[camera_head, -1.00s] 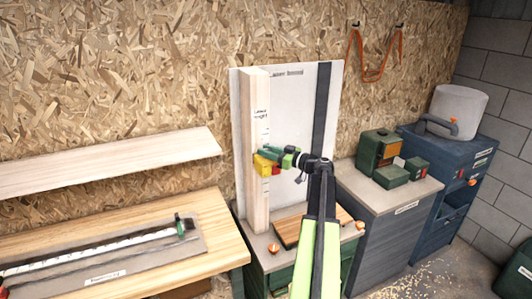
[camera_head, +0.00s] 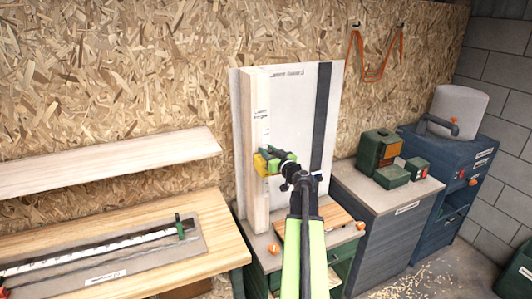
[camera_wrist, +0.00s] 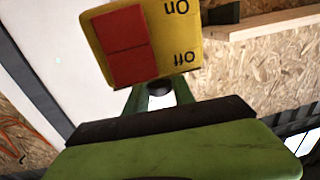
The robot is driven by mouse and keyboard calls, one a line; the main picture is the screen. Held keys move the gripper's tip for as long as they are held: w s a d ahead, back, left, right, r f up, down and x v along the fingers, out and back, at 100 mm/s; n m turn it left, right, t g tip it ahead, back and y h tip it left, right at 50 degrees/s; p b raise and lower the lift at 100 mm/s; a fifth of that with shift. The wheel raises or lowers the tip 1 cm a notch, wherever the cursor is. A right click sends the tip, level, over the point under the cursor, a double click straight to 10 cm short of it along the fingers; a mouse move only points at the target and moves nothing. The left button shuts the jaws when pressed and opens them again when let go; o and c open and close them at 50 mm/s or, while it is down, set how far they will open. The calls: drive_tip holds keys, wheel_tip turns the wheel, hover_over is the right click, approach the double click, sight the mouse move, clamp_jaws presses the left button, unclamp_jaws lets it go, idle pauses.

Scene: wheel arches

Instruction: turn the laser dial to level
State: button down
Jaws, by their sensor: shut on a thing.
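The yellow laser unit (camera_head: 261,165) sits against the wooden post of the laser board in the head view. In the wrist view the yellow unit (camera_wrist: 188,35) fills the top, with a red two-part panel and the words On and Off upside down. A small dark dial (camera_wrist: 160,87) shows just below its edge. My gripper (camera_head: 272,163) reaches the unit from the right. In the wrist view my gripper (camera_wrist: 158,97) has its green fingers shut on the dial. The dial's marking and the fingertips' exact contact are largely hidden.
A workbench (camera_head: 215,245) with a ruler-like rail is at left. A grey cabinet (camera_head: 385,200) with green boxes stands at right. A wooden shelf (camera_head: 100,165) is on the wall.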

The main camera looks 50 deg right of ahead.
drive_tip(key=m+g+h, duration=0.2)
drive_tip(key=m+h, duration=0.1)
drive_tip(key=m+g+h, duration=0.2)
drive_tip(key=h, duration=0.2)
drive_tip(key=shift+m+h, duration=0.3)
drive_tip(key=shift+m, duration=0.1)
drive_tip(key=shift+g, duration=0.5)
drive_tip(key=c, duration=1.1)
unclamp_jaws()
drive_tip(key=shift+w+a+h, duration=0.1)
drive_tip(key=shift+h, duration=0.2)
drive_tip(key=shift+o, duration=0.2)
